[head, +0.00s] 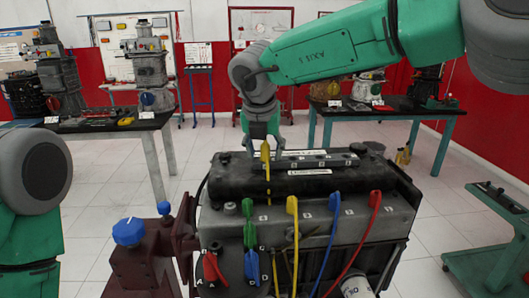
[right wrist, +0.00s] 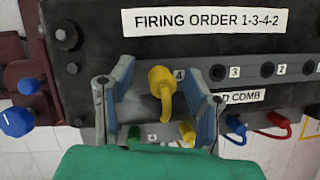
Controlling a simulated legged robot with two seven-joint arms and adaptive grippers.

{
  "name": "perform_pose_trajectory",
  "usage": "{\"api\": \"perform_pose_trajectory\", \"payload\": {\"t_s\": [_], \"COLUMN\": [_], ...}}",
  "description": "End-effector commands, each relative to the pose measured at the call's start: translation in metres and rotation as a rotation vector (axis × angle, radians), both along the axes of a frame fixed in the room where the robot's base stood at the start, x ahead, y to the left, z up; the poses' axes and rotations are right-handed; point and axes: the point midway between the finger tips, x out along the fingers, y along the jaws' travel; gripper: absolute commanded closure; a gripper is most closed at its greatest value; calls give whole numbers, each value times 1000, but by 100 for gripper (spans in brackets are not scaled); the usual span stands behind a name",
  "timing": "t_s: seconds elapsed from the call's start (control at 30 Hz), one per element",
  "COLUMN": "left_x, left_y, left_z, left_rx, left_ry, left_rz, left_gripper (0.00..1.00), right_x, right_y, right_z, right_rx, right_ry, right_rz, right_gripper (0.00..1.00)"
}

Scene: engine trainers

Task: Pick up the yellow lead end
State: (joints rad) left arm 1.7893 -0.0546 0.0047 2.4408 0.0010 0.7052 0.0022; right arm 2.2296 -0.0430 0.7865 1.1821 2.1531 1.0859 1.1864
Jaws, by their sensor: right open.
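In the right wrist view my right gripper (right wrist: 158,92) is open, with one finger on each side of the yellow lead end and gaps showing. A second yellow lead end (head: 292,206) is on the engine's front row. My left gripper is not in view.
Green (head: 248,208), blue (head: 334,203) and red (head: 375,200) lead ends stand along the front of the engine (head: 310,220). A maroon stand with a blue knob (head: 129,231) is at its left. Tables with other trainers are behind.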

Motion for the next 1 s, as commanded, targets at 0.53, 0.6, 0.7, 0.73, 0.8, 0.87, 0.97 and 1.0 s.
{"api": "perform_pose_trajectory", "payload": {"t_s": [0.53,0.6,0.7,0.73,0.8,0.87,0.97,1.0], "left_x": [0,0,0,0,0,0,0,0], "left_y": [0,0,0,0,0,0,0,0], "left_z": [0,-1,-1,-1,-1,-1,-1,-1], "left_rx": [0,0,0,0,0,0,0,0], "left_ry": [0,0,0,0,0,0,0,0], "left_rz": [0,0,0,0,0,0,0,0], "left_gripper": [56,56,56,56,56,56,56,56], "right_x": [2,2,2,2,1,1,1,1], "right_y": [0,0,0,0,0,0,0,0], "right_z": [2,10,27,34,49,61,79,85], "right_rx": [1,2,3,3,3,2,2,1], "right_ry": [0,-1,-4,-4,-4,-5,-3,-2], "right_rz": [-1,-2,-3,-3,-3,-2,-2,-1], "right_gripper": [100,100,100,100,100,100,100,100]}}
